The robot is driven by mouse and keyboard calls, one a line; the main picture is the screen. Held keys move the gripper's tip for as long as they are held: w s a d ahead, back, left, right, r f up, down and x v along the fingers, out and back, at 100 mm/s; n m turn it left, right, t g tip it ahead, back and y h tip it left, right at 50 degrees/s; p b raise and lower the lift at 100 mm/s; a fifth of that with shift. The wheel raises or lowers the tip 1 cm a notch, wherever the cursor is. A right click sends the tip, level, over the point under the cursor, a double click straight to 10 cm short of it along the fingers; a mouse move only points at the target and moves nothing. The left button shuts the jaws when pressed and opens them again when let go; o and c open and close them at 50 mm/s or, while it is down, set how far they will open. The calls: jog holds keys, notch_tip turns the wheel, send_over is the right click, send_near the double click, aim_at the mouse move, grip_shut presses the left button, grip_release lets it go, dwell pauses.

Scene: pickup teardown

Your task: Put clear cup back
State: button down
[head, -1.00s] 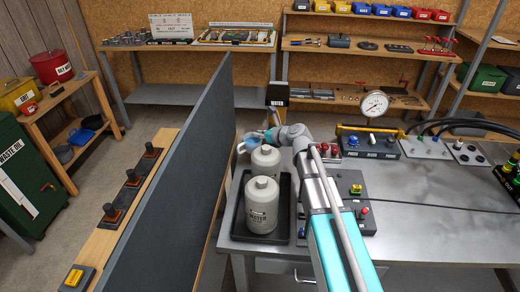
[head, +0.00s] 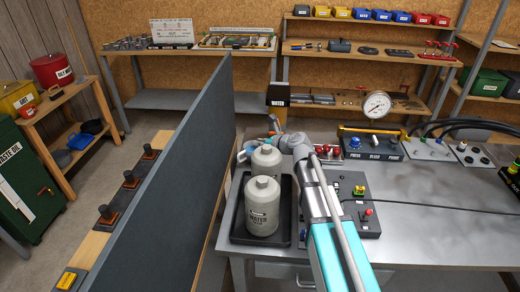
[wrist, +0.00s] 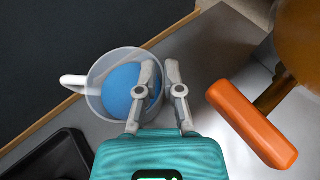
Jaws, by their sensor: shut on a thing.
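The clear cup (wrist: 97,95) shows in the wrist view, with a white handle on its left and something blue and rounded inside. My gripper (wrist: 162,72) is shut on the cup's right wall, one finger over the cup and the other at its outer side. My gripper (head: 274,128) is small there, beyond that canister near the table's far left corner.
A black tray (head: 232,232) holds two grey canisters; its corner shows lower left in the wrist view. A dark partition (head: 180,165) stands close on the left. An orange handle (wrist: 252,125) on a brownish body is right of my gripper. Bare tabletop (head: 440,215) lies right.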

jog(key=shift+f+b, duration=0.35)
jog(key=shift+f, duration=0.3)
jog(key=shift+f, duration=0.1)
jog(key=c, duration=0.8)
grip_release()
jog(key=shift+r, duration=0.2)
jog(key=shift+s+d+r, duration=0.1)
jog(key=shift+s+d, duration=0.1)
jog(key=shift+s, duration=0.05)
jog(key=p+v, duration=0.4)
jog(key=v, duration=0.7)
jog(key=shift+d+r+p, duration=0.1)
jog(key=shift+d+p, duration=0.1)
jog(key=shift+p, duration=0.1)
